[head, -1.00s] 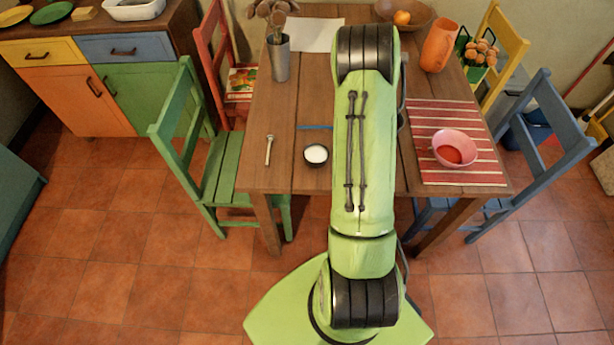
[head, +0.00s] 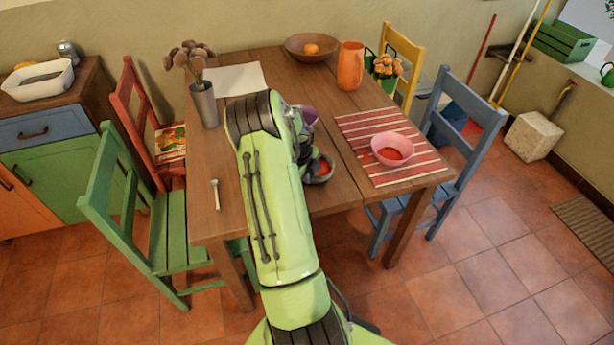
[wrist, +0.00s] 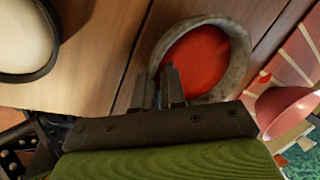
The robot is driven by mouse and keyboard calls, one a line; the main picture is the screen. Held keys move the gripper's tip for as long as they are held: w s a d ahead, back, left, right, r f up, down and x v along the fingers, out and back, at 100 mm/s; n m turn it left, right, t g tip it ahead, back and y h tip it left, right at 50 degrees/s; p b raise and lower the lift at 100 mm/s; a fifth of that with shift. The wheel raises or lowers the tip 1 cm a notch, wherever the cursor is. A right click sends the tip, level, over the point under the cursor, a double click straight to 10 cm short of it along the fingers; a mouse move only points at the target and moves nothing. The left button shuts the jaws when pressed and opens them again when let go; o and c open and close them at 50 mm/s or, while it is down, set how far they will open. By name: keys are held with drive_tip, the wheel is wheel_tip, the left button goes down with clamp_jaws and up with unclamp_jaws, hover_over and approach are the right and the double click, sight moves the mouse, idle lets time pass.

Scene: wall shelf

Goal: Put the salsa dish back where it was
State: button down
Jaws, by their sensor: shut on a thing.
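The salsa dish (wrist: 240,55), a round grey stone-like dish with red salsa in it, is in my gripper (wrist: 172,88). In the wrist view the fingers are shut on its near left rim. In the head view the dish (head: 326,171) shows just right of my arm, partly hidden by my wrist, over the table (head: 345,200) near its front edge. I cannot tell whether it touches the wood. A pink bowl (head: 392,142) with red contents stands on the red striped mat (head: 365,125), to the dish's right; it also shows in the wrist view (wrist: 285,105).
A dark-rimmed dish with white contents (wrist: 25,40) is left of my gripper in the wrist view. A purple thing (head: 309,115) is partly hidden behind my wrist.

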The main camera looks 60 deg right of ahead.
drive_tip(key=shift+r, duration=0.1)
drive_tip(key=c, duration=1.2)
unclamp_jaws()
